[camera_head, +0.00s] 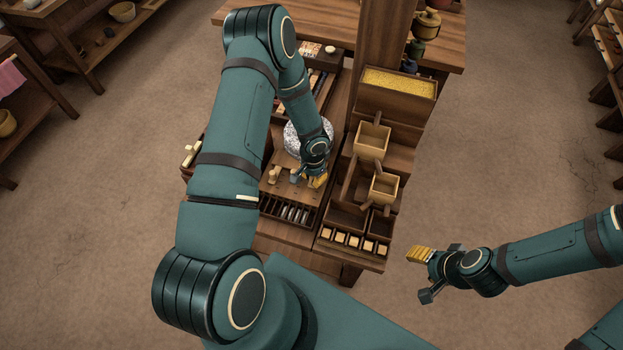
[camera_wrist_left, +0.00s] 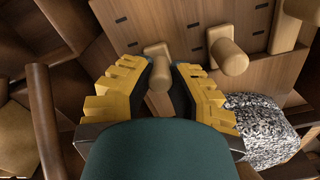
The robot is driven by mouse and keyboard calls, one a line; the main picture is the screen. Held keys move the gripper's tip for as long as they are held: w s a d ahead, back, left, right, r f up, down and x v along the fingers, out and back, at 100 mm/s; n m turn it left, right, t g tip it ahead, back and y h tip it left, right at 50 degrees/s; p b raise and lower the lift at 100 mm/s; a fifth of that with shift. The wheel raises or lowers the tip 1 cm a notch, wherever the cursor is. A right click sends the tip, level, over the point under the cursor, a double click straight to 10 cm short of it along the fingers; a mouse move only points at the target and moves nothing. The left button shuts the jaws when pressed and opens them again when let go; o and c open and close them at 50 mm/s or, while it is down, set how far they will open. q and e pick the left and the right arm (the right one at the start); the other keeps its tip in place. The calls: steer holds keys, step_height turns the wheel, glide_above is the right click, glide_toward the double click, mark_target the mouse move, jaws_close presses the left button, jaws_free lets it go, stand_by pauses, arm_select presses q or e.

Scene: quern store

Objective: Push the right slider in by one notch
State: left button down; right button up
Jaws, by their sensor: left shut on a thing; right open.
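The sliders are pale wooden pegs set in slots of a wooden board, with dark marks along them in the left wrist view. My left gripper (camera_head: 318,180) is shut on the right slider's peg (camera_wrist_left: 158,68), which stands between its yellow-padded fingers. Two other pegs, the middle one (camera_wrist_left: 229,57) and a far one (camera_wrist_left: 300,12), stand free beside it. In the head view the right slider is hidden under my left gripper, while the left peg (camera_head: 273,174) shows. My right gripper (camera_head: 432,273) is open and empty over the floor to the right of the bench.
A speckled round stone (camera_head: 305,135) lies just behind the board. Several dark slots (camera_head: 289,211) are in front. At right are wooden hoppers (camera_head: 372,140), a box of yellow grain (camera_head: 399,83) and a rack of pale blocks (camera_head: 354,241). A wooden post rises behind.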

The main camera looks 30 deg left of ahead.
arm_select(q)
steer(key=shift+w, duration=0.25)
steer(key=c, duration=0.8)
jaws_free()
steer(key=shift+w+a, duration=0.1)
steer(key=shift+c, duration=0.2)
step_height(320, 180, up, 12)
